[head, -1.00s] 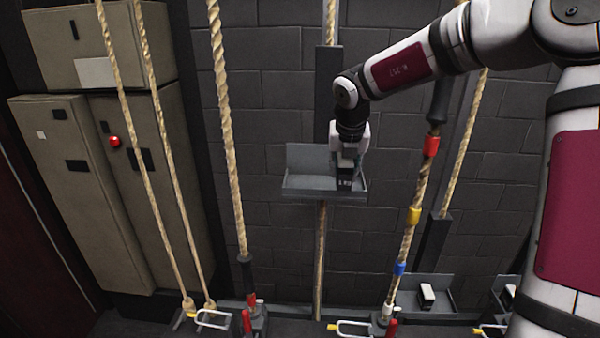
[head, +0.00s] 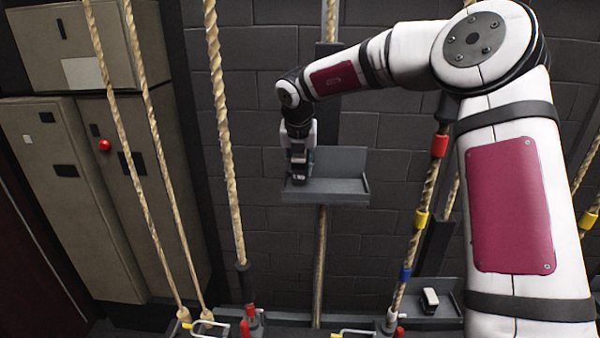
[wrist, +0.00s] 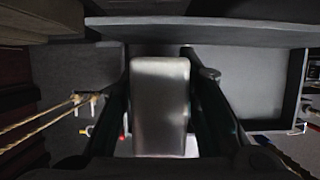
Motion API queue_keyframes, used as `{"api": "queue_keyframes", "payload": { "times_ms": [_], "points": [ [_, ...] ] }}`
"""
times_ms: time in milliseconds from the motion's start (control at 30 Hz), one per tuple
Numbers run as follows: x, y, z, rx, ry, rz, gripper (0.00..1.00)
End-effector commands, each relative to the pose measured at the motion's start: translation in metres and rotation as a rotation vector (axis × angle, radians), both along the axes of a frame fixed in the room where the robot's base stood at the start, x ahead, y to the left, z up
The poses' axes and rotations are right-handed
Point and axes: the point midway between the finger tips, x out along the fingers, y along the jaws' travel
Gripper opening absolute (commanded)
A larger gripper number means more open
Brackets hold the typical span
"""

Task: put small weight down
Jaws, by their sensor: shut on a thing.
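My gripper (head: 299,172) is at the left end of a grey wall tray (head: 340,190) in the head view, pointing down. In the wrist view my gripper (wrist: 159,68) is shut on a small weight (wrist: 160,105), a plain grey block between its two fingers. The tray's floor and rim (wrist: 255,75) show beside and beyond the weight. In the head view the weight is mostly hidden by the fingers. I cannot tell whether its underside touches the tray.
A rope (head: 321,265) hangs below the tray, and a thick rope (head: 222,130) hangs to its left. A banded rope (head: 420,215) stands to the right. A lower tray (head: 447,309) holds another small block (head: 430,298). The tray's right half is clear.

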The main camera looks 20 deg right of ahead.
Motion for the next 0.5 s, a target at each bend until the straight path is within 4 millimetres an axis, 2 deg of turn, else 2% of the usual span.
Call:
{"api": "queue_keyframes", "payload": {
  "times_ms": [200, 500],
  "points": [
    [-0.001, 0.0, -0.021, -0.001, -0.001, 0.001, 0.0],
    [0.0, 0.0, -0.023, -0.001, -0.003, 0.001, 0.0]
  ]
}}
